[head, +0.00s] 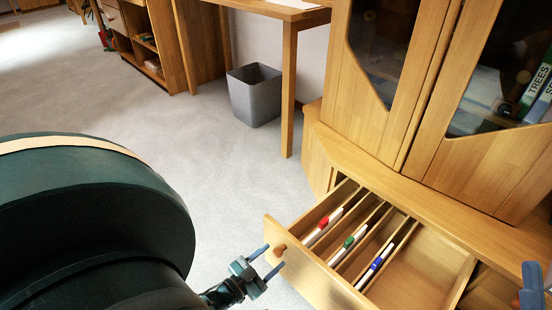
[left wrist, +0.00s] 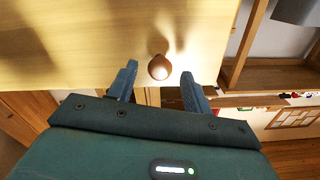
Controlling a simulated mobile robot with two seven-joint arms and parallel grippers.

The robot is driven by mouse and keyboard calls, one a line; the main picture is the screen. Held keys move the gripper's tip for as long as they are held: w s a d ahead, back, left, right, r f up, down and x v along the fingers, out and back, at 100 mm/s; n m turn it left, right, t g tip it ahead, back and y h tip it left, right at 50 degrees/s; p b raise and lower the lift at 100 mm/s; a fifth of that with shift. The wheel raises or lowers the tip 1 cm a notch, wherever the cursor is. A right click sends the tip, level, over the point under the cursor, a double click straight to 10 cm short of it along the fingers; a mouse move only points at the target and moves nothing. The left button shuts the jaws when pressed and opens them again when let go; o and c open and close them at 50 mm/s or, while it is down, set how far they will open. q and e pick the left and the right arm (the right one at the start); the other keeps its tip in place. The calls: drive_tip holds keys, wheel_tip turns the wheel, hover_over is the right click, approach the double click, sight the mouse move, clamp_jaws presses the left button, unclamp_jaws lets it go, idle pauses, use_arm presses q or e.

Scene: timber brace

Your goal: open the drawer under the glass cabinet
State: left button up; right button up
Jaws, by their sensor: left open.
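The wooden drawer (head: 322,279) under the glass cabinet (head: 360,105) stands pulled out. Its divided inside shows. A round brown knob (head: 279,250) is on its front near the left end. My left gripper (head: 269,262) is open just in front of this knob, its fingers apart. In the left wrist view the knob (left wrist: 159,67) shows between and slightly beyond the open fingertips (left wrist: 159,86), with no finger visibly touching it. Part of my right gripper (head: 533,285) shows at the right edge; its jaws are mostly cut off.
Markers with red (head: 323,222), green (head: 348,242) and blue (head: 377,263) bands lie in the drawer's narrow compartments. A grey bin (head: 254,94) stands by a wooden desk leg (head: 289,95). Clear carpet (head: 215,165) lies left of the drawer. Binders (head: 537,84) stand behind the right glass.

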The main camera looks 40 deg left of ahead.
use_arm(q)
drive_tip(key=s+p, duration=0.1)
drive_tip(key=s, duration=0.9)
drive_tip(key=shift+a, duration=0.4)
use_arm(e)
drive_tip(key=f, duration=0.1)
drive_tip(key=f+m+h, duration=0.1)
drive_tip(key=f+m+g+h, duration=0.1)
drive_tip(key=shift+s+a, duration=0.1)
drive_tip(key=shift+s, duration=0.2)
